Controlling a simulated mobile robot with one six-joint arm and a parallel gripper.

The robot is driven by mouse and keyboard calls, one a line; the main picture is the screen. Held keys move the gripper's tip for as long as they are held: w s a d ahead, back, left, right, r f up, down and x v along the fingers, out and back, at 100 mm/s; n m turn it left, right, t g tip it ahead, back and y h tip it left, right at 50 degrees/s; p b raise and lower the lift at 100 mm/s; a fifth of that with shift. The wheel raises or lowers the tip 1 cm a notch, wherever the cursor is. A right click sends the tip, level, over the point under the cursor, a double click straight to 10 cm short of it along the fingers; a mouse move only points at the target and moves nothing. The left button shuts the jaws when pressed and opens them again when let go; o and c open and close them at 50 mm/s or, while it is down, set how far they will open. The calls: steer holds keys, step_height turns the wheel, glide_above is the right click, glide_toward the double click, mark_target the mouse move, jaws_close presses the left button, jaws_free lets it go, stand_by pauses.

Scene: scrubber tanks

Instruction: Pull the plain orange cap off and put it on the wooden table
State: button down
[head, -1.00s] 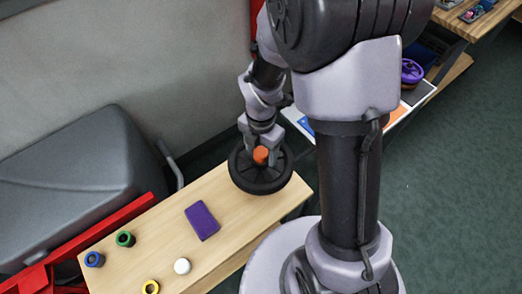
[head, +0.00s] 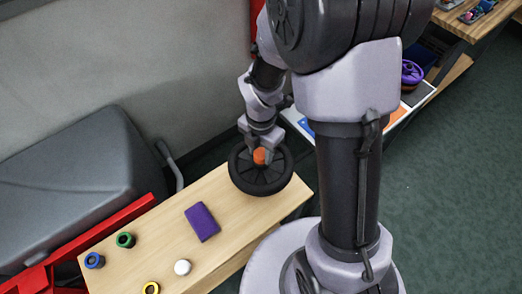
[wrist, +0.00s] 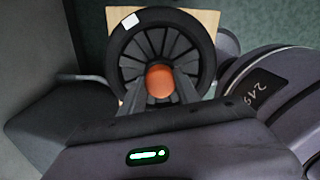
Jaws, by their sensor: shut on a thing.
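The plain orange cap (head: 260,156) is between the fingertips of my gripper (head: 262,150), above the middle of a black spoked wheel (head: 243,180). The cap also shows in the wrist view (wrist: 160,82), with a finger on each side of it. My gripper is shut on the cap. The wheel lies flat on the far right end of the wooden table (head: 165,222). I cannot tell whether the cap still touches the wheel's hub.
A red frame (head: 100,228) and a grey tank (head: 80,180) stand left. Bare wood lies between the block and the rings.

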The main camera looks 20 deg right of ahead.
mark_target(261, 153)
steer(key=shift+r+p, duration=0.9)
steer(key=shift+r, duration=0.1)
step_height(261, 153, up, 6)
steer(key=p, duration=0.6)
steer(key=shift+r, duration=0.1)
steer(key=shift+f, duration=0.2)
